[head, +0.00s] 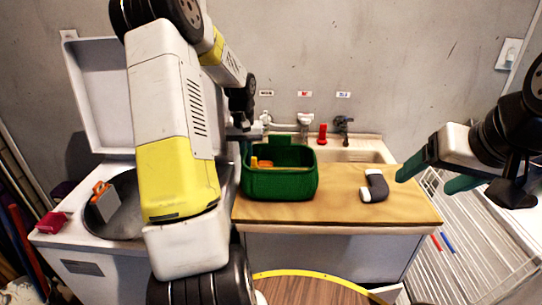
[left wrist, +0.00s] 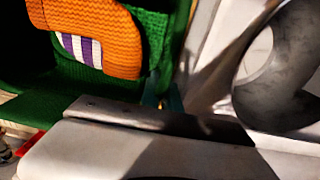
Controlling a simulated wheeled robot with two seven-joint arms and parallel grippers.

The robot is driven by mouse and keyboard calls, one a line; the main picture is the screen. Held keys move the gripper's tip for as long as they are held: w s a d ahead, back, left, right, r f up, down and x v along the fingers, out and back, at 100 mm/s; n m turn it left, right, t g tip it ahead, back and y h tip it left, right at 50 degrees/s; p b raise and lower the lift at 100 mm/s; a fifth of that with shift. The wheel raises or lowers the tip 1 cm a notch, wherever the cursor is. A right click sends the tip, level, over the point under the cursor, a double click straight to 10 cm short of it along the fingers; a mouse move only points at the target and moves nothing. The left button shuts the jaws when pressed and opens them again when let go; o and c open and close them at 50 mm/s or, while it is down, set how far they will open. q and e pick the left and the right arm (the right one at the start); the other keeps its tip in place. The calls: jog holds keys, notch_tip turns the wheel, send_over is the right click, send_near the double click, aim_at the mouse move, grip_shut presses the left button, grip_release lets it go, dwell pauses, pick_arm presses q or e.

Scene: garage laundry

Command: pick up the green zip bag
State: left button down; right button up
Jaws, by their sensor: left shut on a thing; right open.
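The green zip bag (head: 279,183) stands open-topped and upright on the wooden counter, in the middle of the head view. Orange contents show inside it. In the left wrist view the green bag (left wrist: 100,95) fills the upper left. My left gripper (head: 244,146) is at the bag's left rim, shut on it; its fingertips are mostly hidden behind my arm. In the left wrist view a bit of a teal fingertip (left wrist: 172,98) shows against the bag's edge. My right gripper (head: 428,180) is open and empty, in the air off the counter's right end.
An orange cloth (left wrist: 95,30) with a purple and white striped patch lies in the bag. A dark and white object (head: 375,186) lies on the counter's right. The sink (head: 350,155) and taps are behind. An open-lidded washer (head: 75,225) stands left, a drying rack (head: 465,250) right.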

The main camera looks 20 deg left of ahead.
pick_arm(q)
jog(key=shift+r, duration=1.75)
jog(key=s+d, duration=0.3)
jog(key=s, duration=0.4)
jog(key=s+d+r, duration=0.1)
jog(key=s+d, duration=0.2)
jog(key=s, duration=0.4)
jog(key=shift+s+d+r, duration=0.15)
jog(key=shift+s+d, duration=0.1)
jog(key=shift+s, duration=0.05)
jog(key=shift+w, duration=0.15)
jog(key=shift+w+a, duration=1.1)
jog(key=shift+w, duration=1.3)
jog(key=shift+w+a, duration=1.1)
jog(key=shift+w, duration=1.25)
jog(key=shift+w+a, duration=1.1)
jog(key=shift+w, duration=1.3)
jog(key=shift+f, duration=2.4)
